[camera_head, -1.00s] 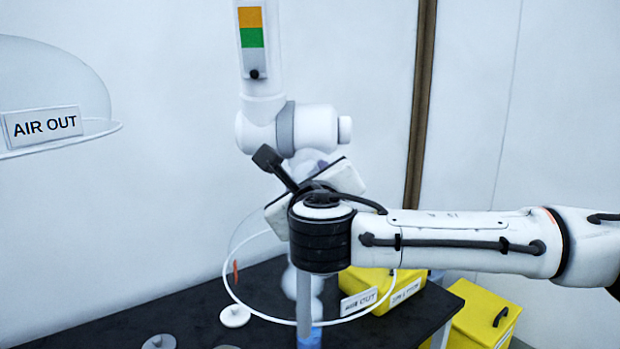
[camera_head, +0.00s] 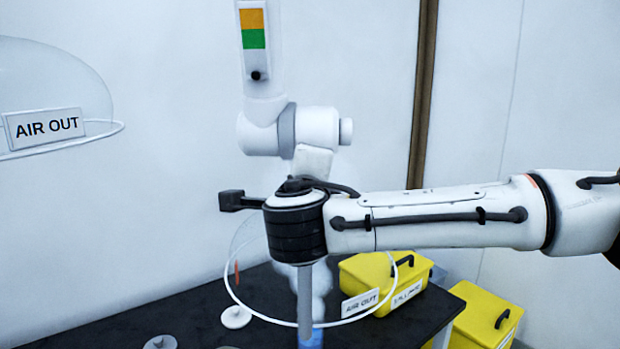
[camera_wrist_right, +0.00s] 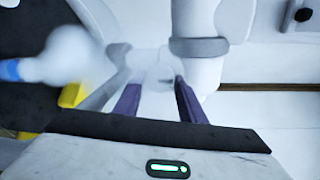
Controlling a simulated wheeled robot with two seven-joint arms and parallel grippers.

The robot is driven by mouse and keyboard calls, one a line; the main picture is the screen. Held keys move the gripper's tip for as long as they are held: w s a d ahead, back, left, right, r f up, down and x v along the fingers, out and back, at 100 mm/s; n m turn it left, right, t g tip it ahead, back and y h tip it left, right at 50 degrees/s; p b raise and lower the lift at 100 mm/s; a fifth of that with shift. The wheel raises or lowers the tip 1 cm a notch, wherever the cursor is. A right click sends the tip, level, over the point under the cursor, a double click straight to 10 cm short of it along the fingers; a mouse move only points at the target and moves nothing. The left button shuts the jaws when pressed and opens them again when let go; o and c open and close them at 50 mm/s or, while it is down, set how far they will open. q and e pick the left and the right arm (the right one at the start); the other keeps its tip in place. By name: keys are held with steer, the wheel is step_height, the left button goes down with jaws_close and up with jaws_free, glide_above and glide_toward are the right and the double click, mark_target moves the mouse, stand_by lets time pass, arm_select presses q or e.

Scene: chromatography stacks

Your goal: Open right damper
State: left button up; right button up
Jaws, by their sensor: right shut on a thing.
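The right extraction arm (camera_head: 318,126) hangs in the middle of the head view, with a grey collar and an orange and green plate (camera_head: 253,30) above it. It also shows in the wrist view (camera_wrist_right: 206,75). My right arm comes in from the right, and its black and white wrist covers the lower part of the extraction arm. In the wrist view my right gripper (camera_wrist_right: 156,88) has its purple fingers on either side of a pale, blurred part, which I take as the right damper's handle (camera_wrist_right: 152,68). My left gripper is not in view.
A clear hood marked AIR OUT (camera_head: 68,80) hangs at left. A second clear hood (camera_head: 360,310) hangs below my right wrist. Yellow boxes (camera_head: 385,275) stand at right on and beside the black table (camera_head: 110,325). Small white discs (camera_head: 236,317) lie on the table.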

steer(key=shift+n, duration=0.3)
stand_by(0.4)
steer(key=o, duration=1)
steer(key=shift+o, duration=0.2)
steer(key=s, duration=0.3)
steer(key=s+r+b, duration=0.1)
steer(key=s, duration=0.2)
steer(key=s+b, duration=0.1)
steer(key=s, duration=0.3)
steer(key=shift+s+a+r, duration=0.1)
steer(key=shift+a+r, duration=0.05)
steer(key=shift+a, duration=0.15)
